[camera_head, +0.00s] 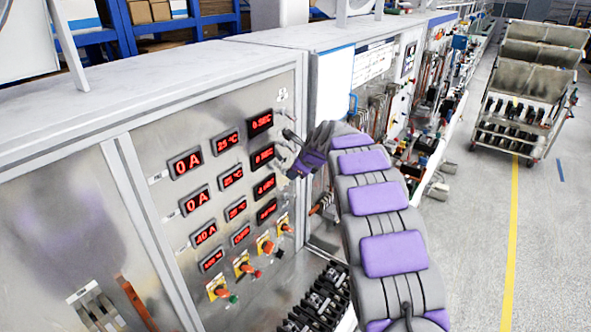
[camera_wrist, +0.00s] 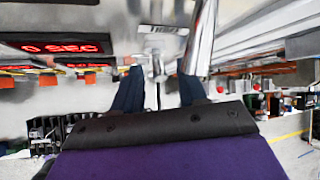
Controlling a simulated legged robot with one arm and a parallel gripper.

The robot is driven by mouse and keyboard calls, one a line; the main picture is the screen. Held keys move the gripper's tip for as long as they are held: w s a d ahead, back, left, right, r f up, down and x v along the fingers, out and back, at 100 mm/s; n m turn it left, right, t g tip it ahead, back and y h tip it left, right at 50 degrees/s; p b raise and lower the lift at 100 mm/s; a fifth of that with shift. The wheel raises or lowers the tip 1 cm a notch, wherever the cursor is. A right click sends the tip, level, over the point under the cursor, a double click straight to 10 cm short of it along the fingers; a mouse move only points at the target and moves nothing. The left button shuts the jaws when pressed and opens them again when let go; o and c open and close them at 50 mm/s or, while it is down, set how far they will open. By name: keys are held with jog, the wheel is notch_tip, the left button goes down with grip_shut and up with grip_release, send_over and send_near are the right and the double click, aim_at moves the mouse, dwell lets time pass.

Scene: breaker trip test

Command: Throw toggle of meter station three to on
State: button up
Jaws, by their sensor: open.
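The meter panel (camera_head: 150,140) is a grey metal face with rows of red displays (camera_head: 187,163). Several orange-yellow switches (camera_head: 243,264) run along its lower part. I cannot tell which part is meter station three. My gripper (camera_head: 284,152) is at the panel's right side, beside the right column of displays. In the wrist view my gripper (camera_wrist: 160,88) has two dark fingers apart, with nothing held. A small metallic piece (camera_wrist: 157,66), possibly a toggle, shows between and beyond the fingertips; contact cannot be told. A red display (camera_wrist: 55,47) reads 0 SEC at the left.
A row of black breakers (camera_head: 318,300) stands below the panel's right side. A bench with equipment (camera_head: 400,110) continues to the right. A wheeled cart (camera_head: 520,130) stands on the grey floor at far right. The floor by the yellow line (camera_head: 513,230) is clear.

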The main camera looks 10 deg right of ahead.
jog(key=b+v, duration=0.3)
jog(key=v, duration=1.4)
jog(key=shift+d, duration=0.2)
jog(key=s+a+f+n+g+h+b, duration=0.1)
jog(key=s+f+n+g+b, duration=0.2)
jog(key=s+f+n+b, duration=0.5)
jog(key=s+a+f+n+g+h+b, duration=0.1)
jog(key=s+f+n+b, duration=0.7)
jog(key=s+f, duration=1.1)
jog(key=s+a+f+n+g+h+b, duration=0.1)
jog(key=s+f+n+g+b, duration=0.4)
jog(key=s+f, duration=0.8)
jog(key=s+a+n+b, duration=0.1)
jog(key=s+n+b, duration=0.2)
jog(key=s, duration=0.9)
jog(key=shift+a+f, duration=0.25)
jog(key=shift+f, duration=0.05)
